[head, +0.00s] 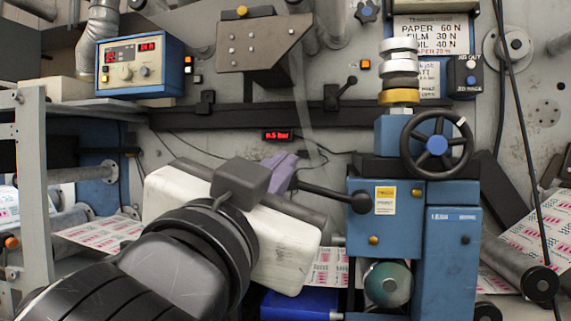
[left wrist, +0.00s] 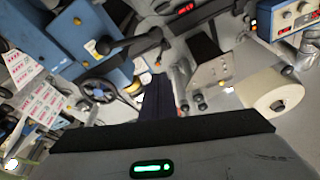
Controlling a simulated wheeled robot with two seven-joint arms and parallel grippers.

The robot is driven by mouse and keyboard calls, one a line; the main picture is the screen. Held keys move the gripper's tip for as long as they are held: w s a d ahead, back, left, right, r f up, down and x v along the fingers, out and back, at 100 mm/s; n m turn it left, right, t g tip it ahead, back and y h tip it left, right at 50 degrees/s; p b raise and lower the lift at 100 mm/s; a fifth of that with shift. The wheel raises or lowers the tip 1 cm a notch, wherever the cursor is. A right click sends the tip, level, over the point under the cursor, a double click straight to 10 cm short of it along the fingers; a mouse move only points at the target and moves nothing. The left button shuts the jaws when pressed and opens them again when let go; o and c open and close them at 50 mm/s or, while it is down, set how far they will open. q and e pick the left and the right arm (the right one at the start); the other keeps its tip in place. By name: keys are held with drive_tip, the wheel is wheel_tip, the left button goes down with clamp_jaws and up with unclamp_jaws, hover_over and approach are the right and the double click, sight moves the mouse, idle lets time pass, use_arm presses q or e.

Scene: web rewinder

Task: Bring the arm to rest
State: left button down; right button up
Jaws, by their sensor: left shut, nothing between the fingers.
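My left arm comes in from the lower left in the head view, in front of the machine. My left gripper (head: 284,168) has a pale, worn body and purplish fingers that point away toward the machine's back panel. In the left wrist view its dark fingers (left wrist: 158,98) are together, with nothing between them. The gripper hides part of the panel and the printed web behind it. A black lever with a round knob (head: 361,203) shows just right of the fingers; I cannot tell whether they touch. My right gripper is in neither view.
A blue machine block (head: 445,255) with a black handwheel (head: 436,145) stands at right. A blue control box (head: 140,65) is at upper left. A small red display (head: 277,136) sits behind the fingers. A white roll (left wrist: 270,96) shows in the left wrist view.

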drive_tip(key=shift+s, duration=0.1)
